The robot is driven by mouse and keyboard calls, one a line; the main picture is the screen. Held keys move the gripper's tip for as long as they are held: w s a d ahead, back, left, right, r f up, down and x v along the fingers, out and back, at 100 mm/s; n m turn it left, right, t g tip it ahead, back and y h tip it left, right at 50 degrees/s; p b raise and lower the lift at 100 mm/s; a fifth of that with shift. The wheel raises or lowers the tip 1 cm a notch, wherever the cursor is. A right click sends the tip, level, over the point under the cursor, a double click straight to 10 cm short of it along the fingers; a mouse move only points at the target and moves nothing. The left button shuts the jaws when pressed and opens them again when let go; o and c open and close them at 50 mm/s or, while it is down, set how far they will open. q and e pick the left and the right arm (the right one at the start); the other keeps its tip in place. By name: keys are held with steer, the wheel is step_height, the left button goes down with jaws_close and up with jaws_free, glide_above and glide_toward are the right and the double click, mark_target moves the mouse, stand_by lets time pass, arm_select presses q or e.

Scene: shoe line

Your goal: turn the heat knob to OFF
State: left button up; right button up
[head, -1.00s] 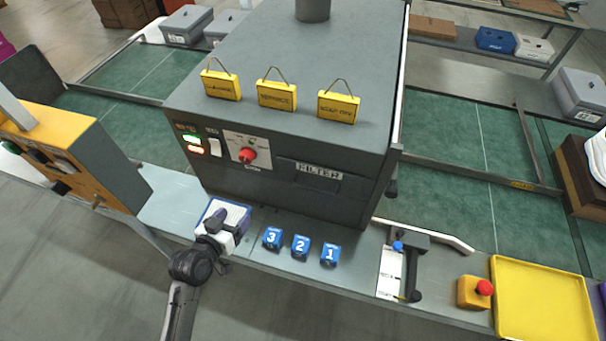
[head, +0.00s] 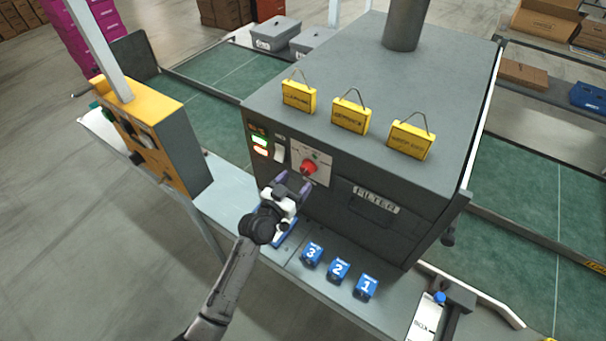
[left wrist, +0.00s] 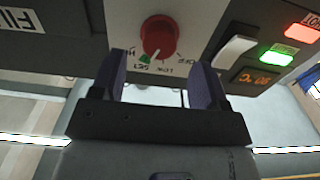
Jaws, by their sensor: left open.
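The red heat knob (head: 308,167) sits on a white plate on the front of the dark grey machine. In the left wrist view the knob (left wrist: 159,36) is seen close up, with small lettering around its lower rim and a green mark at its lower left edge. The lettering is too small to read surely, so I cannot tell the setting. My left gripper (head: 291,184) is open and empty, just below and in front of the knob. In the left wrist view its two purple fingers (left wrist: 160,64) stand apart on either side below the knob, not touching it.
A white switch (head: 280,154) and lit indicators (head: 261,146) are left of the knob. Blue numbered blocks (head: 338,269) stand on the ledge below. Yellow tags (head: 350,116) lie on the machine top. An orange control box (head: 150,128) stands at the left.

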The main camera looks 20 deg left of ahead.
mark_target(304, 172)
arm_select(q)
steer(key=shift+x, duration=2.15)
steer(key=c, duration=0.9)
